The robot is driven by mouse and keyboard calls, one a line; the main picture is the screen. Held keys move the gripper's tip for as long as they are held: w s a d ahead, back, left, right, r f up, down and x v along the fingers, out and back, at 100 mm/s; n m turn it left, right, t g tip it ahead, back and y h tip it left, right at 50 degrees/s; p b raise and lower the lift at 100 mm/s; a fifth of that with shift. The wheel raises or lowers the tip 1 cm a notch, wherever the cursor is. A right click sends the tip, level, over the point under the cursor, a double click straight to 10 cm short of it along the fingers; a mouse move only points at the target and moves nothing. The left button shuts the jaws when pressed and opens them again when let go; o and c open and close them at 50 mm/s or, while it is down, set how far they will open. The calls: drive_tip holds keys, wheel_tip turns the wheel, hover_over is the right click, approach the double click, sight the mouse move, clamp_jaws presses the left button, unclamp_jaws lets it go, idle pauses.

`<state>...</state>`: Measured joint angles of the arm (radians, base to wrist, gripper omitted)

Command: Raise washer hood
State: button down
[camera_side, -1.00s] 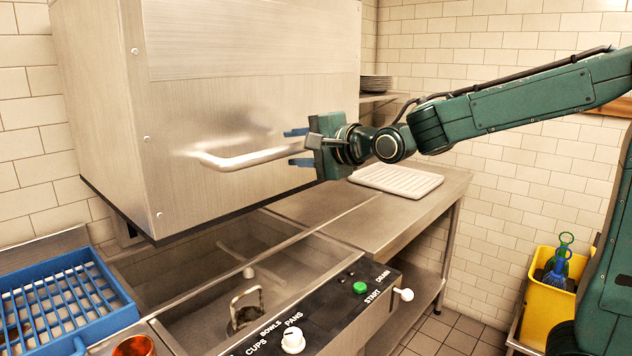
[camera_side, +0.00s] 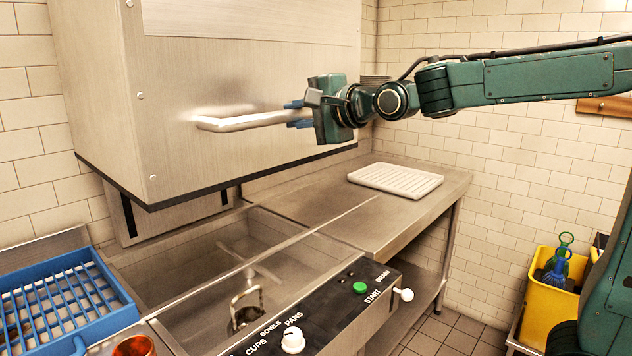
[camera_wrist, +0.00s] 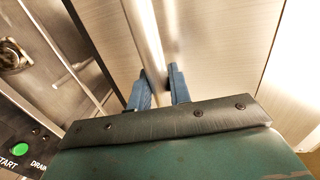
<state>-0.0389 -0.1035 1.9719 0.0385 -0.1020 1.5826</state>
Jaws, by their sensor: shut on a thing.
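The washer hood (camera_side: 230,90) is a large brushed-steel box, raised above the washer's open basin (camera_side: 215,255). A steel bar handle (camera_side: 245,122) runs across its front face. My gripper (camera_side: 298,114) is shut on the right part of this handle in the side view. In the wrist view, the handle (camera_wrist: 145,35) runs between the two blue fingers of my gripper (camera_wrist: 157,82), near their tips. The hood's front (camera_wrist: 215,45) fills the upper right of that view.
A blue rack (camera_side: 60,305) stands at left, beside an amber cup (camera_side: 133,346). The control panel (camera_side: 330,315) has a green button and white knobs. A white ribbed board (camera_side: 395,180) lies on the right counter. A yellow bucket (camera_side: 550,300) stands at right.

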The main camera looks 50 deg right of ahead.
wheel_tip(320, 180, up, 9)
drive_tip(key=shift+f, duration=0.15)
idle(0.4)
drive_tip(key=c, duration=1.3)
unclamp_jaws()
drive_tip(key=shift+c, duration=0.2)
drive_tip(key=shift+f, duration=0.1)
drive_tip(key=shift+s, duration=0.1)
drive_tip(key=s+r, duration=0.2)
drive_tip(key=s, duration=1.1)
drive_tip(key=shift+s+r, duration=0.2)
drive_tip(key=shift+r, duration=0.15)
